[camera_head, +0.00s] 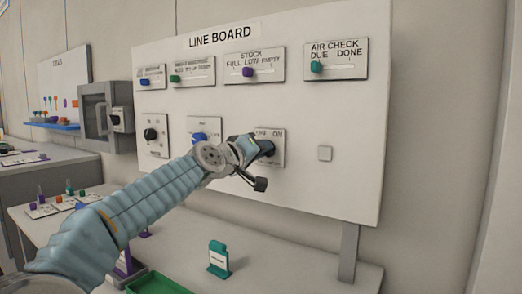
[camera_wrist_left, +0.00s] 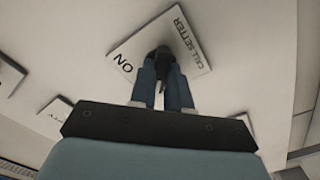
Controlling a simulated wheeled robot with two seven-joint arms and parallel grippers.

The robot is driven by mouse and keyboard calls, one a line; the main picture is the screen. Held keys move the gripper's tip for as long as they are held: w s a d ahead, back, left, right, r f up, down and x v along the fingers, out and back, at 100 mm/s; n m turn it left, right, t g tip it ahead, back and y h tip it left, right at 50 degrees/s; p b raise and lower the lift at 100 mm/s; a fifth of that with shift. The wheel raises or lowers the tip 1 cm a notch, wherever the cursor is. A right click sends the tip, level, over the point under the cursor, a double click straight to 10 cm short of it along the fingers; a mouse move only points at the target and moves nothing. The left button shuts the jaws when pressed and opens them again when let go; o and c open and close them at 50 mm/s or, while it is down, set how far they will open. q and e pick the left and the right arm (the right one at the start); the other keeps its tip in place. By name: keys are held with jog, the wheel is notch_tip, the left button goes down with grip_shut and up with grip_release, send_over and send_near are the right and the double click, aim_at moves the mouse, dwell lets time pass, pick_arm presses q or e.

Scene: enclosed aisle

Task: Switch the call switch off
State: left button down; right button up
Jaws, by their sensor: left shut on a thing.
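The call switch is a pale plate (camera_head: 277,158) marked OFF and ON, low on the line board. In the left wrist view the plate (camera_wrist_left: 188,32) reads CALL SETTER, with ON at its left. A dark knob (camera_wrist_left: 162,53) stands out from its middle. My left gripper (camera_head: 262,147) reaches the plate from the left, and its blue fingers (camera_wrist_left: 165,82) are shut on the knob. The fingers hide much of the knob, so I cannot tell which way it is set. My right gripper is not in view.
Below, a bench holds a green stand (camera_head: 218,258) and a green tray (camera_head: 157,284).

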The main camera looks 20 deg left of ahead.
pick_arm(q)
jog(key=shift+f, duration=0.1)
jog(key=c, duration=1.1)
grip_release()
jog(key=s+b, duration=0.1)
jog(key=s, duration=0.3)
jog(key=s+a+b, duration=0.1)
jog(key=s, duration=0.4)
jog(key=s+a+b, duration=0.1)
jog(key=s, duration=0.3)
jog(key=shift+s, duration=0.35)
